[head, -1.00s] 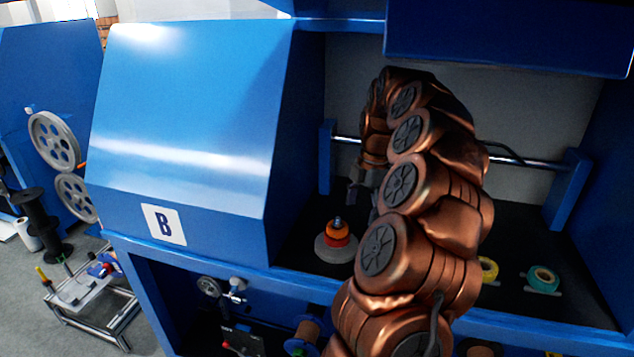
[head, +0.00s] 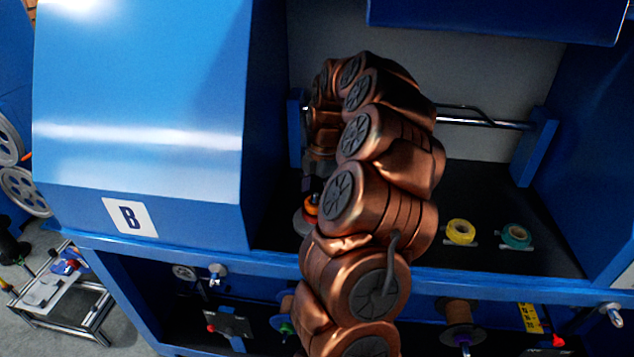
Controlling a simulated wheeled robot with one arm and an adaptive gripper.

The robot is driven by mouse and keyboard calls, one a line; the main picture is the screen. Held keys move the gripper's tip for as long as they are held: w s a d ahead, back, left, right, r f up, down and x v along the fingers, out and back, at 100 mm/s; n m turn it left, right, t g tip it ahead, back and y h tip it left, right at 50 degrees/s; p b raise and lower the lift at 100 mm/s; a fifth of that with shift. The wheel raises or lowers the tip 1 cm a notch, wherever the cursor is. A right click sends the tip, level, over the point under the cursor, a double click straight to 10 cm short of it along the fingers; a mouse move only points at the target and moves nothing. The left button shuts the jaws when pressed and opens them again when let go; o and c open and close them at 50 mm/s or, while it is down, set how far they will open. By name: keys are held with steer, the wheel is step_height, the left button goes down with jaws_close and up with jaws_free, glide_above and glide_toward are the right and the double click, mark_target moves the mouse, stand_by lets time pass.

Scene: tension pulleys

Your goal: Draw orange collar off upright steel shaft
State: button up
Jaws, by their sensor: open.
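The orange collar (head: 311,207) shows at the left of my arm, on the dark shelf of the blue cabinet. It sits above a pale round base (head: 302,224). My arm hides the right side of both. The steel shaft is hard to make out here, with only a small dark tip above the collar. My gripper (head: 311,183) is just above the collar, open and mostly hidden behind my arm. I cannot tell whether its fingers are around the shaft or touching the collar.
A yellow roll (head: 460,232) and a teal roll (head: 516,237) lie on the shelf at the right. A horizontal steel bar (head: 485,122) crosses the back. The blue hood marked B (head: 130,216) closes the left side. The shelf's right rear is clear.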

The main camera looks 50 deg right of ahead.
steer(key=shift+f, duration=0.55)
steer(key=shift+c, duration=0.2)
steer(key=c, duration=1.2)
